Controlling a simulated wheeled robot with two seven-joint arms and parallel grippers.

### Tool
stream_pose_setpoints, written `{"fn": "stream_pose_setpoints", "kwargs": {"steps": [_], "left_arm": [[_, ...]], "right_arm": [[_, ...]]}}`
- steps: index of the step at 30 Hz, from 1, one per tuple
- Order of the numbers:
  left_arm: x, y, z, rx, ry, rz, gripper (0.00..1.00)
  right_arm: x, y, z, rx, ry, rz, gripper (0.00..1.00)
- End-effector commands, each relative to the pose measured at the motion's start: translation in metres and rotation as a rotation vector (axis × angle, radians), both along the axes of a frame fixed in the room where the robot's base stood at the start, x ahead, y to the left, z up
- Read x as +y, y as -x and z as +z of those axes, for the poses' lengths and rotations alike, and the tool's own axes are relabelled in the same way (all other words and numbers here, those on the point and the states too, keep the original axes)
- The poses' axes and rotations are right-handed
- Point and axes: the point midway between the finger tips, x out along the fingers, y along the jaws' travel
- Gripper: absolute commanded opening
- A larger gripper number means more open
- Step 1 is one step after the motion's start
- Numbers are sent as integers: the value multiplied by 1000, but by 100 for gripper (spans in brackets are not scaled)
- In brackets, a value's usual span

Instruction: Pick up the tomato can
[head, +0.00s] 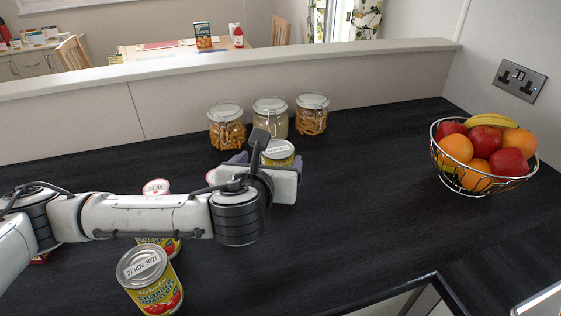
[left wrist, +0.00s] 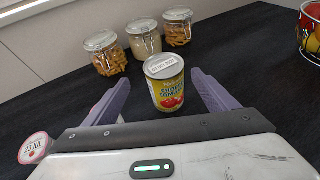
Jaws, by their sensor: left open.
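A tomato can (head: 278,148) with a yellow label and a pale dated lid stands upright on the dark worktop. It also shows in the left wrist view (left wrist: 166,92), with tomatoes on its label. My left gripper (head: 269,160) is open, with its purple fingers either side of this can; the wrist view shows gaps between the can and both fingers. A second tomato can (head: 150,281) stands at the front left, its lid dated 27 Nov 2027. Another similar can (head: 163,244) is just behind it, mostly hidden by my left arm. My right gripper is not in view.
Three glass jars (head: 270,116) stand behind the can. A red-rimmed dated lid (head: 156,187) shows behind my arm; one is at the wrist view's lower left (left wrist: 34,148). A wire fruit bowl (head: 484,186) stands at right. The worktop between can and bowl is clear.

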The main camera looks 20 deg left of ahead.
Motion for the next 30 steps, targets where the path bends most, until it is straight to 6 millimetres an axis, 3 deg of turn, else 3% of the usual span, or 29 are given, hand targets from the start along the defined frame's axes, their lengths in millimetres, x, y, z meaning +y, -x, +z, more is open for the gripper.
{"fn": "stream_pose_setpoints", "kwargs": {"steps": [6,18,26,30], "left_arm": [[3,-20,-8,0,1,0,80],[2,-62,-30,0,1,0,80],[3,-66,-32,0,1,-1,80],[3,-66,-32,0,1,-1,61]], "right_arm": [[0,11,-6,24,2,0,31],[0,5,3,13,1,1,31],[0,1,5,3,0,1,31],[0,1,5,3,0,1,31]]}}
